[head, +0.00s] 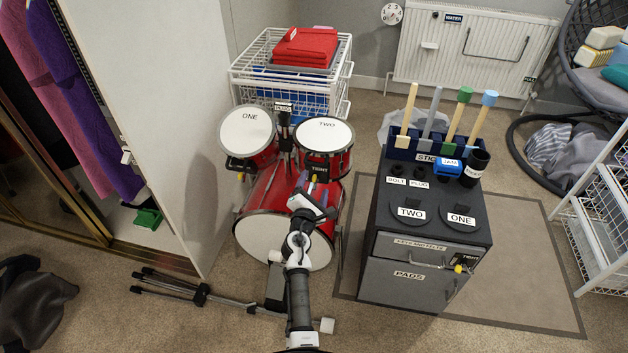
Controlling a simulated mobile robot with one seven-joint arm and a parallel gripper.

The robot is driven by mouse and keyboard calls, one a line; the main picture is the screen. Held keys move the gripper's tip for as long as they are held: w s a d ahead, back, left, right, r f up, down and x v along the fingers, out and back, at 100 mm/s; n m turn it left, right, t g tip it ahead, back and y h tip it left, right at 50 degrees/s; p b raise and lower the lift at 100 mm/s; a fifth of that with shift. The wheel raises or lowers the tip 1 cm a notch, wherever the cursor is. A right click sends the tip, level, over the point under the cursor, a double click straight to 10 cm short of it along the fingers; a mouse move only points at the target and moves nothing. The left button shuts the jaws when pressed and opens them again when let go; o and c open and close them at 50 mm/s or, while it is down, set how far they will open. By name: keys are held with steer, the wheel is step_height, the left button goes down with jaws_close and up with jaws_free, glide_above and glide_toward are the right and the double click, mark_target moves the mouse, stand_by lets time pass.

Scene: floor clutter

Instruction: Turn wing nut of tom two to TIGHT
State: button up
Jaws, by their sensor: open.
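The tom labelled TWO (324,134) is a red drum with a white head, mounted at the upper right of the red bass drum (270,195). A black label reading TIGHT (319,168) shows at its lower front edge. A small yellow piece (315,178), which looks like the wing nut, shows just below the label. My gripper (316,189) is open, right by that yellow piece. I cannot tell whether the fingers are around it or touching it. My gripper and arm hide part of the bass drum and the tom's mount.
The tom labelled ONE (246,130) sits to the left. A dark cabinet (420,245) with drawers and stick holders stands close on the right. A white wire basket (240,72) stands behind. A folded stand (190,290) lies on the carpet at front left.

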steer(key=n+p, duration=0.1)
steer(key=n, duration=0.1)
steer(key=n+p, duration=0.1)
steer(key=n, duration=0.1)
steer(key=n+p, duration=0.1)
steer(key=n, duration=0.2)
steer(key=shift+a+r+p, duration=0.15)
steer(key=shift+r+p, duration=0.15)
steer(key=shift+p, duration=0.05)
steer(key=s+a+n, duration=0.1)
steer(key=s+a, duration=0.1)
steer(key=s, duration=0.5)
steer(key=s+a, duration=0.3)
steer(key=s, duration=0.3)
steer(key=w+a+r+m+t+y, duration=0.1)
steer(key=w+a+r+m+y, duration=0.1)
steer(key=a+r, duration=0.6)
steer(key=w+a+r+m+t+y+p, duration=0.1)
steer(key=w+a+r+m+t+y, duration=0.1)
steer(key=a+r+y, duration=0.3)
steer(key=shift+a+r+m+t, duration=0.3)
steer(key=shift+a+r+m, duration=1.05)
steer(key=shift+r, duration=2.3)
steer(key=shift+a+n, duration=0.4)
steer(key=shift+n, duration=0.05)
